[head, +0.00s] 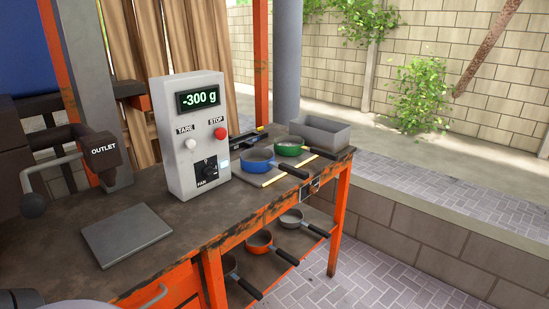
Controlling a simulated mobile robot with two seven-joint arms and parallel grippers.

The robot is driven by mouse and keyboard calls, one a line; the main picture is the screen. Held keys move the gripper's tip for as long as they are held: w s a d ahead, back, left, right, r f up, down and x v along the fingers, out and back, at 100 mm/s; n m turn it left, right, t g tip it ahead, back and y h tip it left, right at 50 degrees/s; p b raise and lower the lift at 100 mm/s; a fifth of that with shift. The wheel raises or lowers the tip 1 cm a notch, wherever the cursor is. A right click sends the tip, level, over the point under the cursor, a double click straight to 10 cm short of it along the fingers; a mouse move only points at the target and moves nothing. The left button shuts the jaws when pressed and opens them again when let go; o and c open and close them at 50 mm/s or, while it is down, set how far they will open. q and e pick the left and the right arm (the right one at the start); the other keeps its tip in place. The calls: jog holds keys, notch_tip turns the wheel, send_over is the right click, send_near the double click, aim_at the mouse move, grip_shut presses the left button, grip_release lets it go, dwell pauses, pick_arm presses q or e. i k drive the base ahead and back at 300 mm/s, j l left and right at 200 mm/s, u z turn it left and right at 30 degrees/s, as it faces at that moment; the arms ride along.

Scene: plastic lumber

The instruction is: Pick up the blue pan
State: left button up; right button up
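The blue pan (257,164) sits upright on the orange-framed workbench, to the right of the scale's display box. Neither of my grippers shows in the head view, and nothing is seen touching the blue pan.
The display box (187,135) reads -300 g and stands left of the pans. A grey plate (126,235) lies on the bench (191,222). A grey bin (320,131) is behind. Several pans, including an orange one (258,243), sit on the lower shelf. An outlet machine (103,154) is left.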

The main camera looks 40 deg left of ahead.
aim_at(253, 160)
jog(key=i+l+u, duration=0.15)
jog(key=i+u, duration=0.35)
jog(key=i, duration=0.6)
